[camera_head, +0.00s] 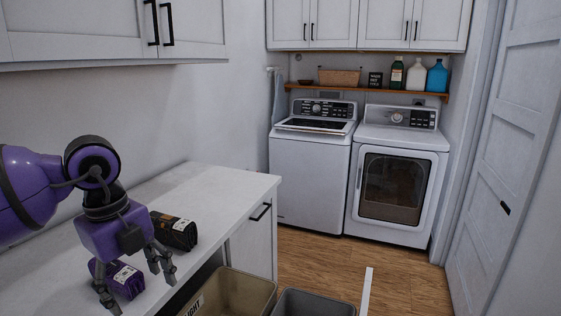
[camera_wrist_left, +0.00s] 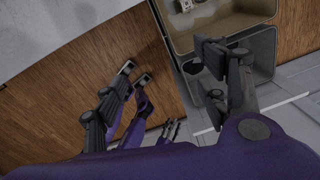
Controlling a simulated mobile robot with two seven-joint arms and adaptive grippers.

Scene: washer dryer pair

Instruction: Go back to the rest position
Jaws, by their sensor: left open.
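My left gripper (camera_head: 137,288) points down over the white counter (camera_head: 210,190) at the lower left of the head view. Its two fingers are spread apart. A dark purple package (camera_head: 122,279) with a pale label lies on the counter behind the fingers; from here I cannot tell the gap between them. A black package (camera_head: 176,230) with a label lies just beyond the gripper. In the left wrist view the spread fingers of my left gripper (camera_wrist_left: 168,60) have no object between them. Purple parts of mine below them are unclear. My right gripper is not in the head view.
A beige bin (camera_head: 232,285) and a grey bin (camera_head: 310,303) stand beside the counter. A white washer (camera_head: 308,180) and dryer (camera_head: 425,160) stand at the back, both closed. Upper cabinets (camera_head: 100,30) hang above the counter. Wooden floor (camera_head: 330,260) is open before the machines.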

